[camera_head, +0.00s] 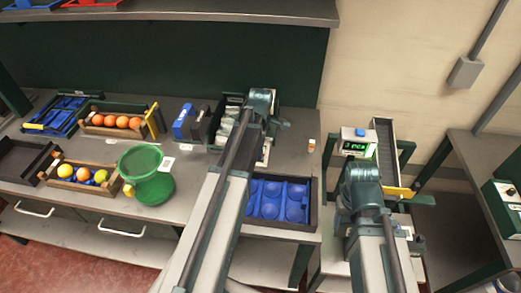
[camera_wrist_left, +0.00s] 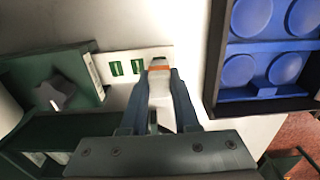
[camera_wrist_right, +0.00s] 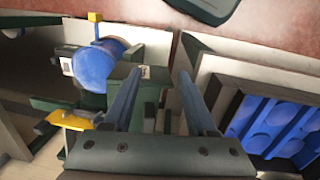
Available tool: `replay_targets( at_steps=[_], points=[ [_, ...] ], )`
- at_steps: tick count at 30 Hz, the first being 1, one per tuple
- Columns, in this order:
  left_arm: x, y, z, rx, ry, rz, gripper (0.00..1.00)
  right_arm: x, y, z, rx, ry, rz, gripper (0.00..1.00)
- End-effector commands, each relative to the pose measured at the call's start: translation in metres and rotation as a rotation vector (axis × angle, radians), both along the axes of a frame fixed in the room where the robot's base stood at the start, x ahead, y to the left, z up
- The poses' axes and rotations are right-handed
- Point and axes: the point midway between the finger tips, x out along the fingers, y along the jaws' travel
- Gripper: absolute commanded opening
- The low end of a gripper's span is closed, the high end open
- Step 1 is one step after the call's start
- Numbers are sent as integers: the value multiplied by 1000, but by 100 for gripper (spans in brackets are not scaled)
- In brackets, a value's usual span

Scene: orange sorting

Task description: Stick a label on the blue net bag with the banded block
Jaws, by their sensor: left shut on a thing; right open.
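My left gripper (camera_head: 262,100) is at the back of the bench; the left wrist view shows it (camera_wrist_left: 158,80) shut on the white block with an orange band (camera_wrist_left: 159,66). The block's tip is beside a white strip with green labels (camera_wrist_left: 126,68); I cannot tell whether it touches the strip. My right gripper (camera_head: 361,180) is open and empty near the scale. In the right wrist view (camera_wrist_right: 152,80) a rounded blue thing with a yellow tag, which looks like the blue net bag (camera_wrist_right: 92,66), lies left of the open fingers. In the head view I cannot make the bag out.
A blue cup tray (camera_head: 281,182) stands between my arms. The scale (camera_head: 357,147) has a lit green display, beside a chute (camera_head: 386,145). Two crates of fruit (camera_head: 85,132), (camera_head: 52,181) and a green net bowl (camera_head: 140,160) stand on the left. A small white-and-orange item (camera_head: 311,146) stands near the bench edge.

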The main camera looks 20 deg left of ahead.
Motion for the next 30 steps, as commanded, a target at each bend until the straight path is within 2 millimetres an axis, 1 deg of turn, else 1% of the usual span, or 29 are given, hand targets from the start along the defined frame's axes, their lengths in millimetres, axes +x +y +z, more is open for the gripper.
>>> replay_targets(
  at_steps=[30],
  points=[
    [0, 0, -10, 0, 0, 0, 0, 0, 0, -10, 0, 0, 0, 57]
  ],
)
